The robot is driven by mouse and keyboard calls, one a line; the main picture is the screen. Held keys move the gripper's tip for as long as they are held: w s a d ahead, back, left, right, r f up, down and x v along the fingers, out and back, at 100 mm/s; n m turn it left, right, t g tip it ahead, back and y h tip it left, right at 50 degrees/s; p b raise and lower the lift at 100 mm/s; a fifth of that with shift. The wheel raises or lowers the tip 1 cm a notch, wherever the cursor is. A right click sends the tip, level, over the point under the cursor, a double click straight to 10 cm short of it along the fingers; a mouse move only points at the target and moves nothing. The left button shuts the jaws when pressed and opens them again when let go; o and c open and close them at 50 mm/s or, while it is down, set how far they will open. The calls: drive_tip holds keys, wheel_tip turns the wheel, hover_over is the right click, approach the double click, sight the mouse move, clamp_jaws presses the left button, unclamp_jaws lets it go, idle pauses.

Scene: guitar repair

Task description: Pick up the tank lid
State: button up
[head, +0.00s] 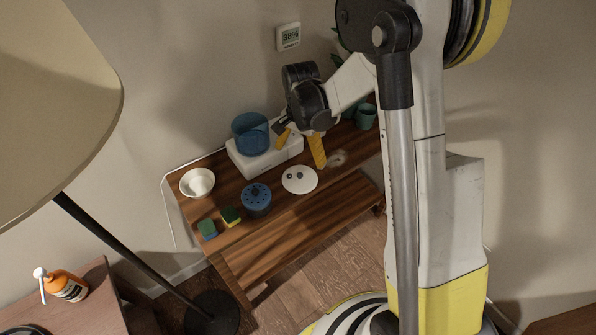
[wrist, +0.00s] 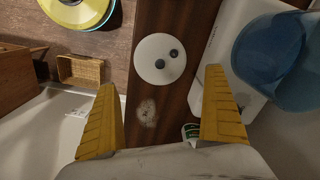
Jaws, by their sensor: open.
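The tank lid, a white round disc with two dark round spots on top, lies flat on the wooden bench, in the head view (head: 299,180) and the wrist view (wrist: 152,66). My gripper (head: 300,156) is open, its two yellow fingers spread and empty, above the bench behind the lid. In the wrist view my gripper (wrist: 160,80) has the lid just beyond its fingertips, between them in the picture and apart from both. The translucent blue tank (head: 250,136) stands on a white base unit (head: 246,167) at the back of the bench.
A blue perforated canister (head: 257,200) stands left of the lid. A white bowl (head: 197,183) and two sponges (head: 231,216) are farther left. A teal cup (head: 365,117) is at the right end. The wooden bench (head: 218,167) has bare space near the lid.

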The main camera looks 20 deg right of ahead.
sight(300, 175)
wheel_tip(300, 175, down, 10)
drive_tip(key=b, duration=0.3)
drive_tip(key=shift+f+b, duration=0.25)
drive_tip(key=shift+b, duration=0.1)
drive_tip(key=shift+r, duration=0.1)
drive_tip(key=shift+c, duration=0.3)
drive_tip(key=c, duration=1.7)
drive_tip(key=shift+c, duration=1.1)
